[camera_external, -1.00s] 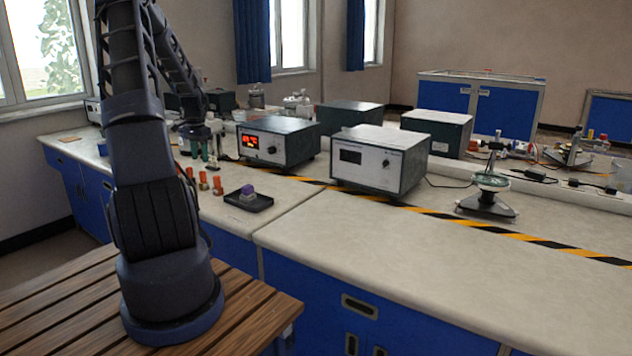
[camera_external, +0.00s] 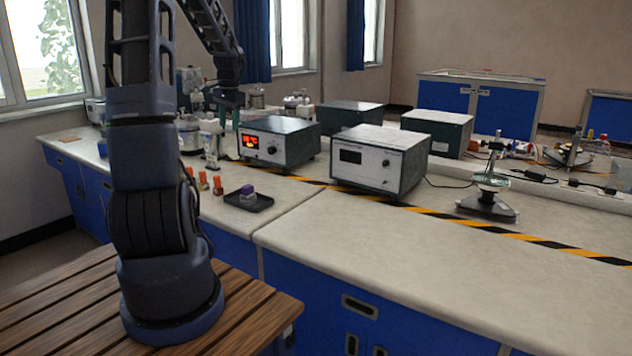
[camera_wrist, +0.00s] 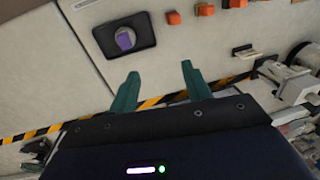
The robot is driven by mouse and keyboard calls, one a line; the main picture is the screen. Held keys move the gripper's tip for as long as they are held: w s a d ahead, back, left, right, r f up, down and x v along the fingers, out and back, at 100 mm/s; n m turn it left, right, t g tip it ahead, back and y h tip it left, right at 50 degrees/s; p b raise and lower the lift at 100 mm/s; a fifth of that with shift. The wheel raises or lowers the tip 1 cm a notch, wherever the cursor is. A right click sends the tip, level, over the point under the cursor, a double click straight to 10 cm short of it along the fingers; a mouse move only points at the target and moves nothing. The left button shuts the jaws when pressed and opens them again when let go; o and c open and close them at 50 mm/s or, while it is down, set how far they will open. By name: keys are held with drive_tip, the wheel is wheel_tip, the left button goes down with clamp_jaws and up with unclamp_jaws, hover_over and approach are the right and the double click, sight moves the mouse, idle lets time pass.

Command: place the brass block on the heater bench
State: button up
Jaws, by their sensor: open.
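I cannot pick out a brass block for certain in either view. Several small orange-topped pieces (camera_external: 203,181) stand in a row on the bench; they also show at the top of the wrist view (camera_wrist: 173,17). No surface is clearly recognisable as the heater bench.
A black tray (camera_external: 265,202) holds a purple-topped item (camera_external: 247,190). A box with a red lit display (camera_external: 277,142) and a grey instrument box (camera_external: 381,160) stand behind. A stand (camera_external: 487,203) is at the right. The bench front right (camera_external: 430,260) is clear.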

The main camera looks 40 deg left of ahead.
drive_tip(key=s+d+r+t, duration=0.1)
drive_tip(key=s+d+r, duration=0.25)
drive_tip(key=d, duration=0.35)
drive_tip(key=s+d+r, duration=0.2)
drive_tip(key=d+r, duration=0.3)
drive_tip(key=d, duration=0.3)
drive_tip(key=s+d+r+t, duration=0.1)
drive_tip(key=s+d+r, duration=0.25)
drive_tip(key=d, duration=0.35)
drive_tip(key=s+d+r+t+h, duration=0.1)
drive_tip(key=s+d+t, duration=0.1)
drive_tip(key=s+d, duration=1.1)
drive_tip(key=s, duration=0.4)
drive_tip(key=shift+d+r, duration=0.3)
drive_tip(key=shift+r, duration=0.05)
